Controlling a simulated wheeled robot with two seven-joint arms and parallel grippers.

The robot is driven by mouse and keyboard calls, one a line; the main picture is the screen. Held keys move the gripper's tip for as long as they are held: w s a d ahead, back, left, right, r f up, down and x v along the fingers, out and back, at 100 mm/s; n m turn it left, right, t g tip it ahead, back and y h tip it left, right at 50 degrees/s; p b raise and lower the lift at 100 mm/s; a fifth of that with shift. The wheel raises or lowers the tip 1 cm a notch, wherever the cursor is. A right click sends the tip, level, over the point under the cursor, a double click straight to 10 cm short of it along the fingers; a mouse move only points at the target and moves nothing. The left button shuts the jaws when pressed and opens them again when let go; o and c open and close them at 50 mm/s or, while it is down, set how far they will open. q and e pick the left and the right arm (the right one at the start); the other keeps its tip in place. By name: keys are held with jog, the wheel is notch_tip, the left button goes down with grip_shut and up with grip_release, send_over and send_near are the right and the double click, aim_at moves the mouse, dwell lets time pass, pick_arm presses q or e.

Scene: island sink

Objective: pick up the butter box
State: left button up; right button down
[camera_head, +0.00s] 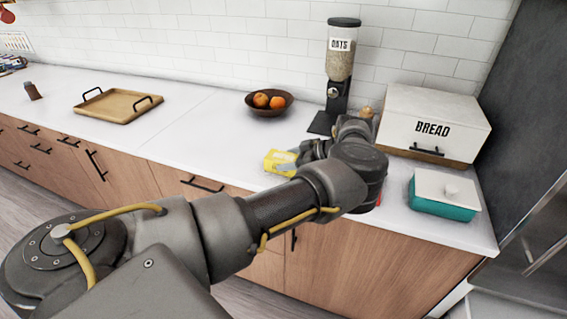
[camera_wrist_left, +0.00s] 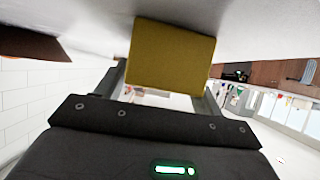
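The butter box is a small yellow box (camera_head: 280,162) near the front edge of the white counter, left of my left gripper (camera_head: 302,155). In the left wrist view the box (camera_wrist_left: 170,58) fills the space between the two fingers of my left gripper (camera_wrist_left: 165,85), with a finger close against each side. The gripper looks shut on it. The box is at or very near the counter top; I cannot tell whether it touches. My wrist hides part of the gripper in the head view. My right gripper is not in view.
An oats dispenser (camera_head: 341,65) and a bread box (camera_head: 432,125) stand behind my wrist. A teal lidded dish (camera_head: 444,210) is at the right. A fruit bowl (camera_head: 268,110) and a wooden tray (camera_head: 118,106) stand left. The counter between them is clear.

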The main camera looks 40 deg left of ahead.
pick_arm(q)
jog(key=c, duration=0.8)
